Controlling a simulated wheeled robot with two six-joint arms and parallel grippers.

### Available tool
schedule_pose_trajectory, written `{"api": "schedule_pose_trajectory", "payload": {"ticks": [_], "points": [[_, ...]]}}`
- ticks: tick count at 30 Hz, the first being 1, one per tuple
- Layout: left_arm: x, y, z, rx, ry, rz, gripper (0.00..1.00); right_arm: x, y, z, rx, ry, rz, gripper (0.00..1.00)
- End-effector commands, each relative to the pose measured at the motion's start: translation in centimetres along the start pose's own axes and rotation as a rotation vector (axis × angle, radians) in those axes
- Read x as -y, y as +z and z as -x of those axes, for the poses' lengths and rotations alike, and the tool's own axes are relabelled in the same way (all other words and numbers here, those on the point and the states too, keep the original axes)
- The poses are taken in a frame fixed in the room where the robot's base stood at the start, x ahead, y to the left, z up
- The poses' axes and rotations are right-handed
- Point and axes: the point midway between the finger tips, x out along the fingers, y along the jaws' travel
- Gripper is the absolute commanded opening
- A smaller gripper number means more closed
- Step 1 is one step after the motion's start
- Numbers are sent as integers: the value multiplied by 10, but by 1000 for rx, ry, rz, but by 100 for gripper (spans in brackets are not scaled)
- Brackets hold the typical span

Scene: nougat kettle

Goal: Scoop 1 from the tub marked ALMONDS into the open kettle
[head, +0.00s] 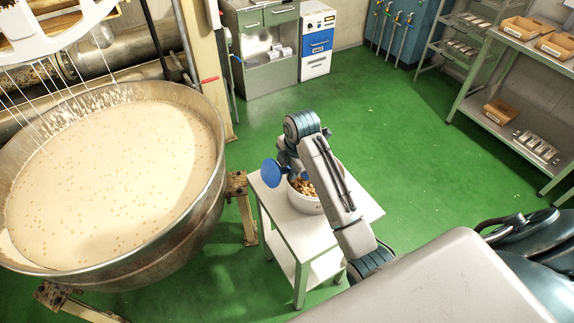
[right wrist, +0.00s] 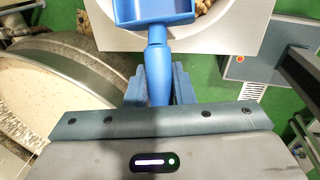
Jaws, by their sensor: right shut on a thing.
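The open kettle (head: 110,185) stands at the left in the head view, full of pale nougat dotted with small bits. A white tub (head: 308,203) of brown nuts sits on a small white table; my right arm hides part of it, and I cannot read a marking. My right gripper (right wrist: 158,88) is shut on the handle of a blue scoop (right wrist: 156,38). The scoop also shows at the tub's left side in the head view (head: 270,172). The visible part of its pan looks empty, but its front end is cut off. My left gripper is out of view.
The small table (head: 284,228) stands just right of the kettle, with a narrow gap between. Wires of a whisk (head: 50,95) hang over the kettle's back left. A shelf rack (head: 515,130) with boxes stands at the right. The green floor (head: 410,150) behind the table is clear.

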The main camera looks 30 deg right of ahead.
Motion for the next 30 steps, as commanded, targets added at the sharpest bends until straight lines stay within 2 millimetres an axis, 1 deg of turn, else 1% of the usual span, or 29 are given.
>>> {"api": "schedule_pose_trajectory", "payload": {"ticks": [1,7,12,26,30], "points": [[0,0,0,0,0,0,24,1,4,-4,-23,-4,-5,0],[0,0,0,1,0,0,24,3,11,-19,-124,-11,-24,0],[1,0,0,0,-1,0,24,6,10,-35,-122,-11,-22,0],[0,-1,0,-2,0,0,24,12,25,-74,-114,-11,-22,0],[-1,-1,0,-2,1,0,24,16,28,-89,-16,-10,-4,0]]}}
